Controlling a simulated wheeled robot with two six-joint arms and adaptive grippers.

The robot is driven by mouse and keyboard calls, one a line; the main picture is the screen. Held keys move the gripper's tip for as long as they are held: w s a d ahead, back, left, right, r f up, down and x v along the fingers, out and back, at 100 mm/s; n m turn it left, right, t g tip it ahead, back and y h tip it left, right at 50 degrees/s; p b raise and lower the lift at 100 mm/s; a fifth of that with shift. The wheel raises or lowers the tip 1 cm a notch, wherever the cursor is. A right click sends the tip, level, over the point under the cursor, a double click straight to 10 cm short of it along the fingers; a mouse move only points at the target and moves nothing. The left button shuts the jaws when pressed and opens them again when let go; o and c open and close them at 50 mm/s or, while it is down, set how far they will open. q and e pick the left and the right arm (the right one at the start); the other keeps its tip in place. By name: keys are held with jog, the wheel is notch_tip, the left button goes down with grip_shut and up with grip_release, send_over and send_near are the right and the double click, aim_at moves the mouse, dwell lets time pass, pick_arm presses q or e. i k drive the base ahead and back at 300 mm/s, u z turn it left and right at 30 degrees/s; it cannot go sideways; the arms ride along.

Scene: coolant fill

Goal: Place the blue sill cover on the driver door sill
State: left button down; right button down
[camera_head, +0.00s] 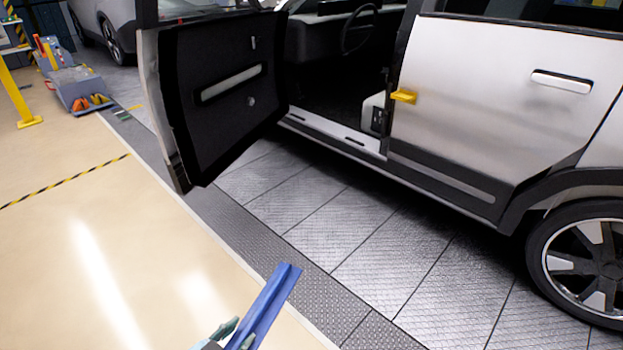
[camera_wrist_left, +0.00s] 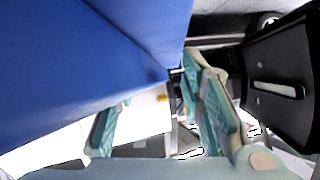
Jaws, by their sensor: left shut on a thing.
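The blue sill cover (camera_head: 265,308) is a long blue strip at the bottom of the head view, tilted up toward the car. My left gripper (camera_head: 226,335) is shut on it near the picture's lower edge. In the left wrist view the cover (camera_wrist_left: 90,70) fills the upper left, and the left gripper's green finger pads (camera_wrist_left: 160,115) show beside it. The driver door sill (camera_head: 335,134) lies below the open door gap, bare in view and well apart from the cover. My right gripper is not in view.
The open driver door (camera_head: 220,90) stands out to the left of the sill. A yellow part (camera_head: 404,96) sits on the rear door's front edge. A grey bin with tools (camera_head: 80,88) stands at the far left. The tiled floor before the sill is clear.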

aim_at(326, 123)
jog(key=i, duration=5.3)
jog(key=z, duration=1.4)
